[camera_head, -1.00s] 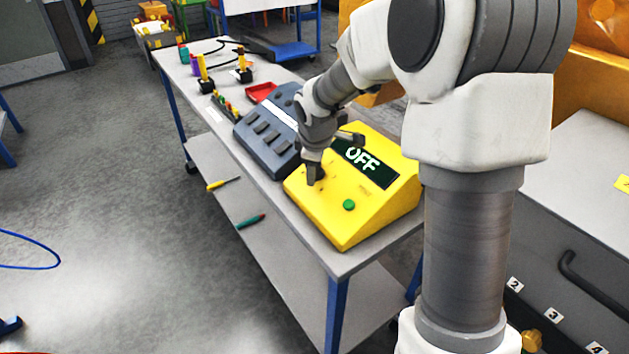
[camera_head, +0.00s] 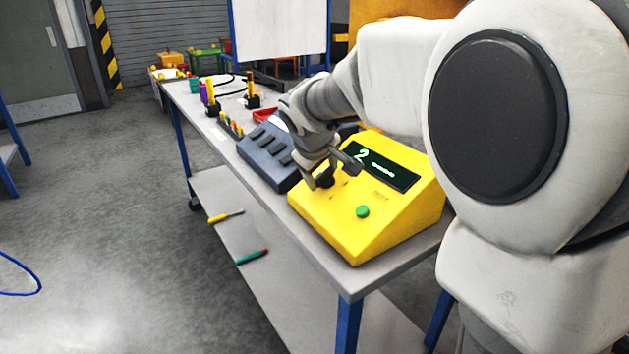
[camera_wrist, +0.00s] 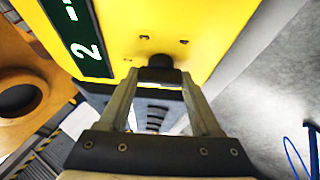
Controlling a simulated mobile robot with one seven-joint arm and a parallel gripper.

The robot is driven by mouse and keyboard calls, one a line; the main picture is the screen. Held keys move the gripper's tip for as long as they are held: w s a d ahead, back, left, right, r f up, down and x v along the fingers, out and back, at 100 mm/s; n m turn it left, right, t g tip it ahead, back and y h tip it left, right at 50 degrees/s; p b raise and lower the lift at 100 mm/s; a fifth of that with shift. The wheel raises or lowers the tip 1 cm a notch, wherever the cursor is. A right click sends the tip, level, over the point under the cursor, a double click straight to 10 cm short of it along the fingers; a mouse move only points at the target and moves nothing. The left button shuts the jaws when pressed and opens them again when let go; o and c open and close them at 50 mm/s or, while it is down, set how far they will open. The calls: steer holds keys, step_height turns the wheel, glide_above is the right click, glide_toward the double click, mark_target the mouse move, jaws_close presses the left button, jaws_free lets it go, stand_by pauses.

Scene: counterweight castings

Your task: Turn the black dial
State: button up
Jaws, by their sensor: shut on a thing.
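The yellow console (camera_head: 345,222) stands near the front end of the grey table, with a sloped face. A green button (camera_head: 362,211) sits low on the face. The black dial (camera_wrist: 159,68) lies between my fingertips in the wrist view. My gripper (camera_head: 322,178) is at the console's left part, shut on the dial, and mostly hides it in the head view.
A dark grey box (camera_head: 268,158) with several keys stands left of the console. A red tray (camera_head: 264,116) and upright tools (camera_head: 211,97) are farther back. Screwdrivers (camera_head: 252,256) lie on the lower shelf (camera_head: 285,290). The floor at left is mostly clear.

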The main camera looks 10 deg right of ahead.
stand_by(0.4)
steer(key=o, duration=1.4)
steer(key=shift+r, duration=0.1)
steer(key=p+v, duration=0.3)
steer(key=v, duration=1.4)
steer(key=shift+s+a+p, duration=0.1)
steer(key=shift+p, duration=0.3)
